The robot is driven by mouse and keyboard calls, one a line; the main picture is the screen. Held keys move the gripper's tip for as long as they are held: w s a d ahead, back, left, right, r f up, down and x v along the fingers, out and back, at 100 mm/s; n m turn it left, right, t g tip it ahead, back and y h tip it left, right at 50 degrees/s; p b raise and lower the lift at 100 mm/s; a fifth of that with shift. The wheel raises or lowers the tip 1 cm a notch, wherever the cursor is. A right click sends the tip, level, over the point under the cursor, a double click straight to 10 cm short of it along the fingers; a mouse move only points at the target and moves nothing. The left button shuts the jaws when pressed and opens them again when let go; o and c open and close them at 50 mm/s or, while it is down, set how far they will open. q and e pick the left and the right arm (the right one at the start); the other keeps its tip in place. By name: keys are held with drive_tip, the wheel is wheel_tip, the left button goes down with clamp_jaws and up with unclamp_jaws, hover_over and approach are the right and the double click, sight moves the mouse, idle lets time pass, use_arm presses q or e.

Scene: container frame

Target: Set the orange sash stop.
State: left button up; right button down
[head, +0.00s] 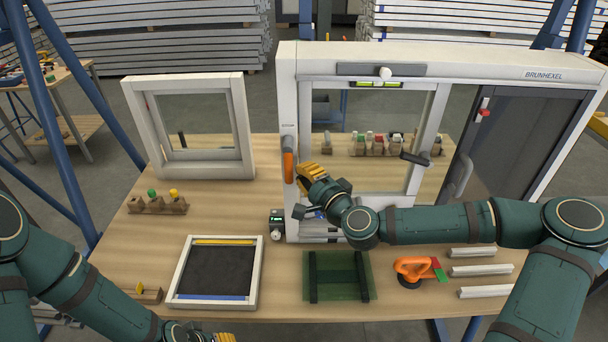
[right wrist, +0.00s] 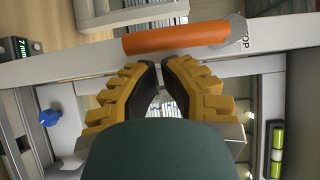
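The orange sash stop (head: 288,166) is a rounded orange bar on the left upright of the large white frame (head: 290,105), standing upright in the head view. In the right wrist view the orange bar (right wrist: 175,38) lies across the top, with a grey end piece and partly readable lettering at its right. My right gripper (head: 307,172) is just right of the bar. Its yellow fingers (right wrist: 161,66) have their tips nearly together, with nothing seen between them, just short of the bar; contact is not clear. My left gripper (head: 222,337) is cut off at the bottom edge.
A small white window (head: 245,125) stands back left. A black-panelled tray (head: 255,270), green glass pane (head: 365,270), orange suction lifter (head: 412,268) and white strips (head: 480,270) lie in front. A small display box (head: 277,222) sits beside the frame's lower left.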

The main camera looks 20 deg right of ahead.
use_arm(q)
drive_tip(key=shift+f, duration=0.15)
use_arm(e)
drive_tip(key=shift+a, duration=0.1)
use_arm(q)
drive_tip(key=shift+s+f+b, duration=0.1)
drive_tip(key=shift+f+b, duration=0.4)
drive_tip(key=shift+b, duration=0.1)
use_arm(e)
drive_tip(key=shift+w+a+f+m, duration=0.1)
drive_tip(key=shift+a+f+m, duration=0.1)
drive_tip(key=shift+m, duration=0.2)
use_arm(q)
drive_tip(key=shift+d+f, duration=0.1)
